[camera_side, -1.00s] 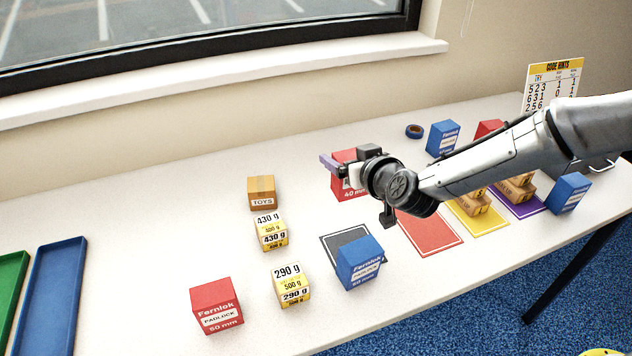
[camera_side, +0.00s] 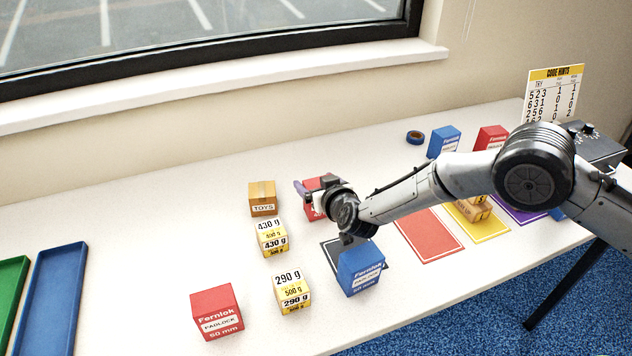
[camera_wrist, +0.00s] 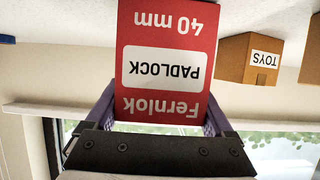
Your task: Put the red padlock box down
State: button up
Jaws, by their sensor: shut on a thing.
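My gripper (camera_side: 312,190) is shut on a red padlock box (camera_side: 316,209), beyond the black mat in the side view. My wrist hides much of this box there. In the wrist view the box (camera_wrist: 162,60) sits between the two purple fingers of my gripper (camera_wrist: 160,112), its label reading "Fernlok PADLOCK 40 mm" upside down. I cannot tell whether its underside touches the table. A second red padlock box (camera_side: 217,312), marked 50 mm, stands at the front left. A third red box (camera_side: 491,138) stands at the back right.
The TOYS carton (camera_side: 262,198) stands left of the held box; the 430 g box (camera_side: 272,238) and 290 g box (camera_side: 292,292) stand nearer. A blue padlock box (camera_side: 360,268) overlaps the black mat (camera_side: 332,252). The red mat (camera_side: 428,235) is bare. Blue (camera_side: 55,300) and green (camera_side: 10,300) trays lie left.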

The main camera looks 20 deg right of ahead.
dwell(0.3)
jog(key=o, duration=1.4)
jog(key=shift+f, duration=0.1)
